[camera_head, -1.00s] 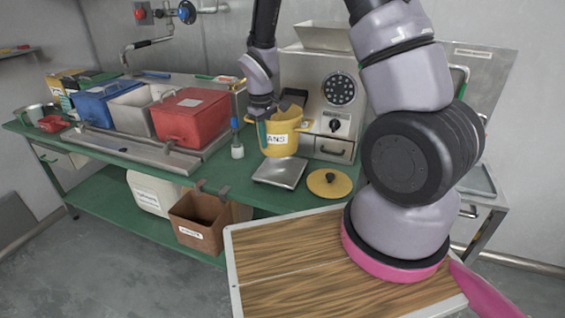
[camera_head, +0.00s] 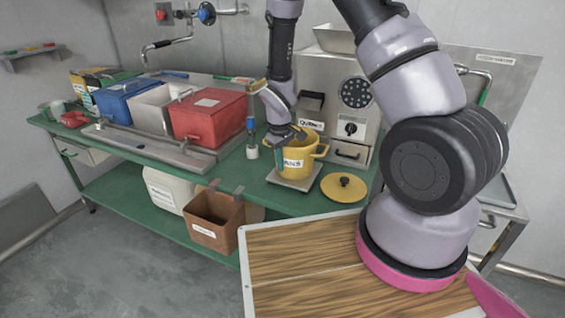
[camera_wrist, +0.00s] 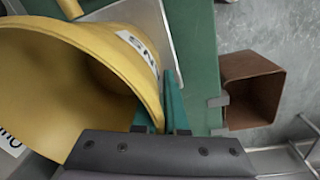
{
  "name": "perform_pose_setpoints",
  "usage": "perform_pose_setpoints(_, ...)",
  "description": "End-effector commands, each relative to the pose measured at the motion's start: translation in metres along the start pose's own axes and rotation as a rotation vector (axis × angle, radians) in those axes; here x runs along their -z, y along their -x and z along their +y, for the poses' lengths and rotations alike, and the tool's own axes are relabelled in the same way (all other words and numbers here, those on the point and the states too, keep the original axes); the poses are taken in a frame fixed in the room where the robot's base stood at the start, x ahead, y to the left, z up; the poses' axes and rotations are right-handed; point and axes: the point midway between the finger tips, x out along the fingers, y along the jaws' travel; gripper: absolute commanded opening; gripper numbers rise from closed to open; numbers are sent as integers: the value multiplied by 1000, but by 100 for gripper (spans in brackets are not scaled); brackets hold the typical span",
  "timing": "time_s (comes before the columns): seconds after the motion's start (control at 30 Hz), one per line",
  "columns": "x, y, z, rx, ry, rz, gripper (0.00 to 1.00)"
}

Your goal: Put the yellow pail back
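The yellow pail (camera_head: 298,160), with a white label, is upright at the steel scale plate (camera_head: 293,183) on the green bench. Its base looks to be on or just above the plate; I cannot tell which. My gripper (camera_head: 283,150) is at the pail's left rim, pointing down. In the wrist view the yellow pail (camera_wrist: 70,80) fills the left side, and my gripper's teal fingers (camera_wrist: 161,112) lie on both sides of its wall, shut on it. The yellow lid (camera_head: 343,188) with a dark knob lies on the bench right of the plate.
The steel grinder (camera_head: 345,100) stands behind the pail. A blue-handled brush (camera_head: 251,145) stands left of it. Red (camera_head: 208,118), grey and blue bins stand further left. A brown open box (camera_head: 214,222) hangs at the bench front; it also shows in the wrist view (camera_wrist: 248,90).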

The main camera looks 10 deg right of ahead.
Motion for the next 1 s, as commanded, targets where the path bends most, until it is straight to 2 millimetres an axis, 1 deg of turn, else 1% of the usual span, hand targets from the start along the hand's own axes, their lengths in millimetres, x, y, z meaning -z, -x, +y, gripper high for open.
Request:
perform_pose_setpoints(0.03, 0, 0, 0, 0, 0, 0, 30)
perform_pose_setpoints(0.07, 0, 0, 0, 0, 0, 0, 37)
perform_pose_setpoints(0.37, 0, 1, 0, 0, 0, 0, 37)
perform_pose_setpoints(0.47, 1, 6, 0, 0, 0, 2, 37)
perform_pose_setpoints(0.57, 1, 21, 0, 0, 0, 4, 37)
perform_pose_setpoints(0.8, 1, 73, 1, -1, -1, 5, 37)
perform_pose_setpoints(0.9, 1, 92, 0, -1, 0, 4, 37)
perform_pose_setpoints(1.0, 1, 108, 0, 0, 0, 3, 37)
